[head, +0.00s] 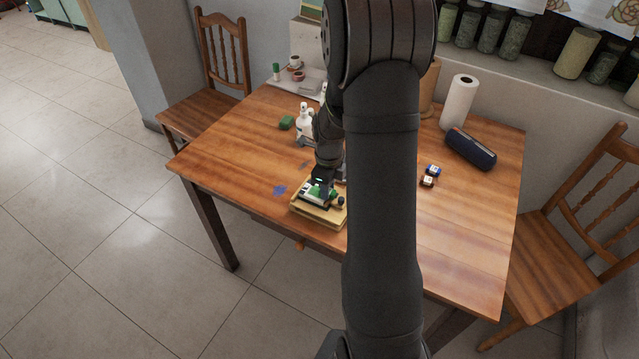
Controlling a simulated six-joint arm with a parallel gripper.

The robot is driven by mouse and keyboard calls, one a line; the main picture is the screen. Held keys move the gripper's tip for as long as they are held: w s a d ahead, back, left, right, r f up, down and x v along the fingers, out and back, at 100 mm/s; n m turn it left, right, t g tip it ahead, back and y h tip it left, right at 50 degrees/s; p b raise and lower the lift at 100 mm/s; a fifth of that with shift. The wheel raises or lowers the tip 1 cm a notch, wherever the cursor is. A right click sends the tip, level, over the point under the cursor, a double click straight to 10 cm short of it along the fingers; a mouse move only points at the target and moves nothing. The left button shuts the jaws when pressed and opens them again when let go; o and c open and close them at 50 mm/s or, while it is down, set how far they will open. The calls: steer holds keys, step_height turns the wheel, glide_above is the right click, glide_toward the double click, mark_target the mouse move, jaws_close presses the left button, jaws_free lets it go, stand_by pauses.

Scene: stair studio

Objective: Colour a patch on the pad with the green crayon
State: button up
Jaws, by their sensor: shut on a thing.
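The pad appears to be the pale yellow-edged flat block (318,219) at the table's near left edge; most of its top is covered by my gripper. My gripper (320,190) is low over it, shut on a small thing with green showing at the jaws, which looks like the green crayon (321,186). Its tip is too small and covered to tell whether it touches the pad. No coloured patch on the pad can be made out.
The right front is clear.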

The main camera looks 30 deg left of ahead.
mark_target(310, 188)
steer(key=shift+a, duration=2.75)
steer(key=shift+a+r, duration=0.2)
steer(key=shift+r, duration=0.4)
steer(key=shift+a+r, duration=0.15)
steer(key=shift+r, duration=3.3)
